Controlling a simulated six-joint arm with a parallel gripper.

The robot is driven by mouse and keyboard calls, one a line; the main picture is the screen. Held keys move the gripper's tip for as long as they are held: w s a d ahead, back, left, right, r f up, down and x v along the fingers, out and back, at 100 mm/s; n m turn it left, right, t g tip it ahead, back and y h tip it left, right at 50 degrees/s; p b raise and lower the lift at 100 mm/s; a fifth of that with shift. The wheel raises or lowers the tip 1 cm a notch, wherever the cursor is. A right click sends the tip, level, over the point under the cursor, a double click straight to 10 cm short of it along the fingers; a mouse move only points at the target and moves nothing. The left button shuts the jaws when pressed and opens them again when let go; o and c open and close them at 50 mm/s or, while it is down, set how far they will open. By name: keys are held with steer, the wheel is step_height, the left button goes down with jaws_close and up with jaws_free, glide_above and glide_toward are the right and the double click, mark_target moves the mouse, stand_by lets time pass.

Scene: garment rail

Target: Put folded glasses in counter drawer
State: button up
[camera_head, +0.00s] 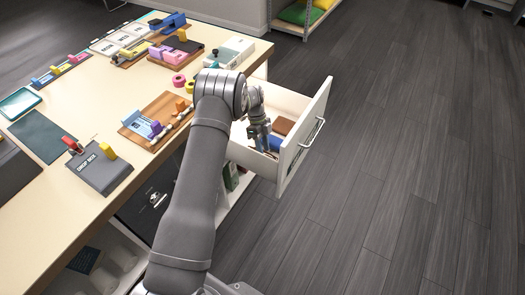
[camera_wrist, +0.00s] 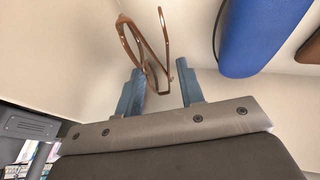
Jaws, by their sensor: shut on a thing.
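The counter drawer (camera_head: 306,128) is pulled open at the counter's right end, with white walls and a metal bar handle. My gripper (camera_head: 262,140) reaches down into the drawer in the head view. In the wrist view my gripper (camera_wrist: 163,85) has its two blue-grey fingers a little apart, with the brown-framed folded glasses (camera_wrist: 133,40) at the tips. It is shut on the glasses, which reach out beyond the fingers against the pale drawer interior. The glasses are too hidden to make out in the head view.
A blue case (camera_wrist: 258,30) lies in the drawer to the right of the fingers, with a brown item (camera_wrist: 310,48) at the edge. The counter top (camera_head: 80,125) holds trays and several small items. The floor right of the drawer is clear.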

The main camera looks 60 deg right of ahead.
steer(key=shift+f, duration=1.8)
steer(key=shift+f, duration=0.2)
steer(key=o, duration=1.2)
steer(key=shift+r, duration=0.15)
steer(key=v, duration=0.5)
steer(key=shift+r, duration=0.1)
step_height(320, 180, up, 7)
